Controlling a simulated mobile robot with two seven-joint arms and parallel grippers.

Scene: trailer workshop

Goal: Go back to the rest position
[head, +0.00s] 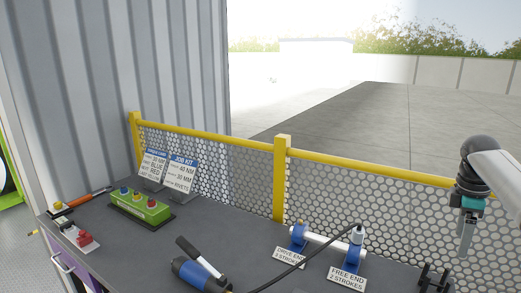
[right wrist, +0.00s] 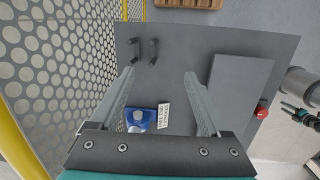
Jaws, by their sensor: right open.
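My right gripper (head: 467,235) hangs at the right of the head view, fingers down, above the right end of the bench beside the mesh fence. It is open and empty. In the right wrist view its two fingers (right wrist: 160,90) stand apart, with grey bench surface between and beyond them. A blue block (right wrist: 141,120) with a white label (right wrist: 163,115) lies below, near the left finger. My left gripper is outside the head view. A small teal and dark part at the right edge of the right wrist view (right wrist: 300,115) looks like it, too small to read.
The dark bench (head: 225,235) carries a green button box (head: 140,208), two sign cards (head: 182,173), a blue-and-black tool (head: 195,270), blue supports with a white bar (head: 325,239) and a black bracket (head: 433,279). A yellow-railed mesh fence (head: 283,180) runs along the back.

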